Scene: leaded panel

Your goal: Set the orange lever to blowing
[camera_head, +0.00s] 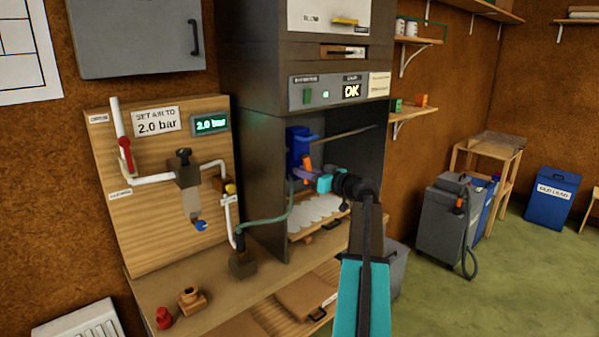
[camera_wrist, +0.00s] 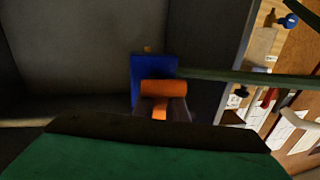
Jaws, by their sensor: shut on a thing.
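The orange lever (camera_head: 308,162) is inside the open dark cabinet, just in front of a blue block (camera_head: 299,146). In the wrist view the orange lever (camera_wrist: 161,90) shows as a crosspiece with a short stem, in front of the blue block (camera_wrist: 150,68). My gripper (camera_head: 308,174) reaches into the cabinet from the right and is shut on the lever. In the wrist view my gripper (camera_wrist: 163,108) has its fingers around the lever's stem. Any marking for the lever's positions is too small or hidden to read.
A green hose (camera_head: 273,221) runs from the blue block to a dark fitting on the bench. A thin rod (camera_head: 345,132) crosses the cabinet. A pale scalloped sheet (camera_head: 318,213) lies below. The air board (camera_head: 160,200) stands left, its display (camera_head: 210,124) reading 2.0 bar.

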